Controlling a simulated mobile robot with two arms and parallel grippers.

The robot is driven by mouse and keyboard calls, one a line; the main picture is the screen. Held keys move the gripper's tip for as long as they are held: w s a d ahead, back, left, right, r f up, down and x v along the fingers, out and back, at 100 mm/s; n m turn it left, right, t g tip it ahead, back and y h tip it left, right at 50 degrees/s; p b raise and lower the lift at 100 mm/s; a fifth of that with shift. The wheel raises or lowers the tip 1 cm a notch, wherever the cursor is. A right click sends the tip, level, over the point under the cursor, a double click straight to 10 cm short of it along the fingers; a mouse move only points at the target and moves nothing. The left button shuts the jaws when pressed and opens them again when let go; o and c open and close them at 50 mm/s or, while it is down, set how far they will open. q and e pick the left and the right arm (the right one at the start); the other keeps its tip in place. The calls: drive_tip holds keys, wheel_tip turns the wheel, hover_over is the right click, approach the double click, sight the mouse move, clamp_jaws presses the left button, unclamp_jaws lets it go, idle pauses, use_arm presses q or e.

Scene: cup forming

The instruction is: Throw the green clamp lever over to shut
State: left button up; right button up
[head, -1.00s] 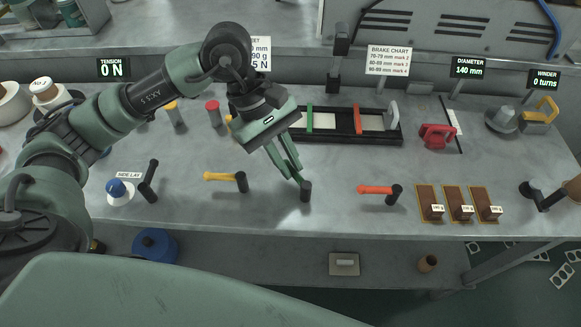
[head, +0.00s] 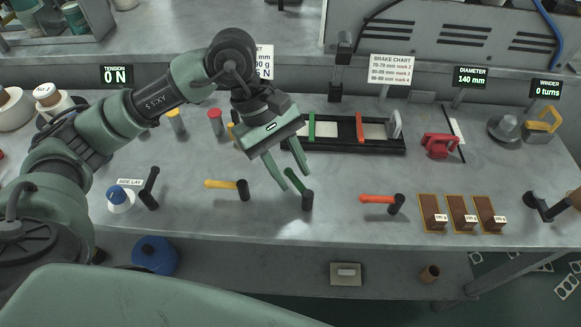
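The green clamp lever (head: 293,180) is in the middle of the bench in the head view. Its handle slants from the dark pivot post (head: 306,201) up and to the left. My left gripper (head: 295,182) is open just above it, with one finger on each side of the handle. I cannot tell whether a finger touches the handle. Part of the handle is hidden by the gripper. My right gripper is not in view.
A yellow lever (head: 222,184) stands to the left and an orange lever (head: 377,198) to the right, both pointing left. A black rail fixture (head: 350,148) lies behind. Brown blocks (head: 463,218) sit at right. The bench front edge is clear.

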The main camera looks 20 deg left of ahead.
use_arm(q)
drive_tip(key=v, duration=0.7)
drive_tip(key=shift+a+r+b, duration=0.15)
drive_tip(key=shift+r+b, duration=0.2)
drive_tip(key=shift+r, duration=0.05)
